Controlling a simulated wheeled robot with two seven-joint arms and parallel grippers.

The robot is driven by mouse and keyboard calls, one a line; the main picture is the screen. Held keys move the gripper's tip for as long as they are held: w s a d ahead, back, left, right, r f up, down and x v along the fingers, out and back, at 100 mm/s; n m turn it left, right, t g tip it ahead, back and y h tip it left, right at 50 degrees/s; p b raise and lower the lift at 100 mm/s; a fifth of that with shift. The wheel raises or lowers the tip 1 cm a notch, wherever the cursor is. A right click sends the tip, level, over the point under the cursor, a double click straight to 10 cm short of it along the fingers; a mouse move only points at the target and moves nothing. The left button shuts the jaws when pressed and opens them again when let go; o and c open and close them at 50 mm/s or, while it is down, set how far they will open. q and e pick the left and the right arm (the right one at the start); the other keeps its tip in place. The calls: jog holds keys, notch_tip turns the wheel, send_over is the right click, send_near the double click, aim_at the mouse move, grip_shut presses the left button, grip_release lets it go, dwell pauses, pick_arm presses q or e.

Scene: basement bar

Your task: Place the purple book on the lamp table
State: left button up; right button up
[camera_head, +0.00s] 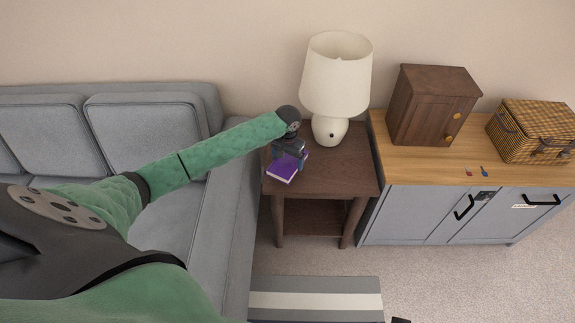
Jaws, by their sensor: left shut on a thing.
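The purple book (283,169) is at the left front part of the dark wooden lamp table (340,178). My left gripper (290,154) is over the book and shut on it, with the arm reaching in from the left across the sofa. The gripper hides part of the book. I cannot tell whether the book touches the tabletop or is just above it. The cream lamp (336,85) stands upright at the back of the table, close to my left gripper's wrist. My right gripper is not in view.
A grey sofa (232,185) stands left of the table. A sideboard (425,212) on the right bears a wooden cabinet (428,105), a wicker basket (535,131) and small items. The tabletop's right front part is clear. A striped rug (315,299) lies in front.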

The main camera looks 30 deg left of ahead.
aim_at(287, 161)
pick_arm(q)
notch_tip(287, 161, down, 3)
jog(key=shift+f+p, duration=0.1)
jog(key=shift+p, duration=0.2)
jog(key=shift+f, duration=0.2)
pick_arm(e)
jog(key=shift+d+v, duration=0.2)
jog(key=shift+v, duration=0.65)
pick_arm(q)
jog(key=shift+f, duration=0.1)
jog(key=o, duration=1)
jog(key=shift+c, duration=0.2)
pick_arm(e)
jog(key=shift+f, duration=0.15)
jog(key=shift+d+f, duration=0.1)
